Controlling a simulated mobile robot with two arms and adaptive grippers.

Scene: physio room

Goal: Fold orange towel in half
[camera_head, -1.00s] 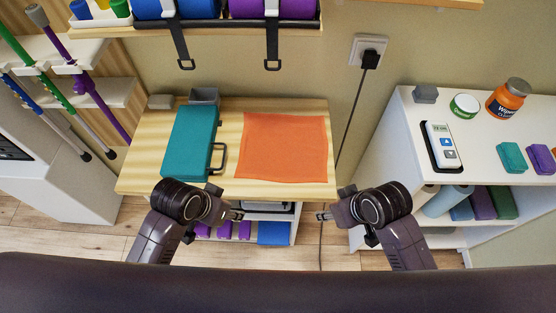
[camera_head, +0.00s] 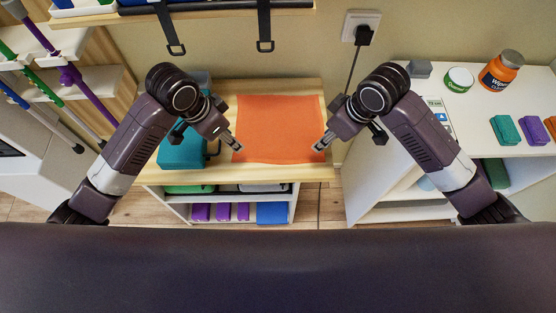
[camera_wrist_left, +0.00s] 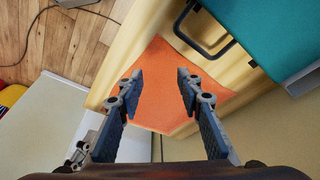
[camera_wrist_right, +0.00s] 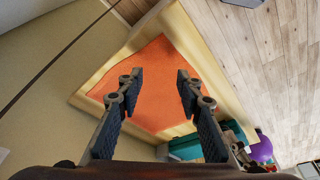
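The orange towel (camera_head: 279,128) lies flat and spread out on the wooden tabletop (camera_head: 300,174). It also shows in the left wrist view (camera_wrist_left: 165,90) and the right wrist view (camera_wrist_right: 157,85). My left gripper (camera_head: 238,147) is at the towel's left edge in the head view, open and empty. My right gripper (camera_head: 320,147) is at the towel's right edge, also open and empty. In the wrist views both finger pairs, left (camera_wrist_left: 158,78) and right (camera_wrist_right: 158,75), are spread apart above the towel. No contact with it is visible.
A teal case (camera_head: 182,151) with a dark handle lies left of the towel, partly hidden by my left arm. A white shelf unit (camera_head: 480,110) with an orange wipes tub (camera_head: 501,72) stands on the right. A wall socket (camera_head: 361,28) with a cord is behind.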

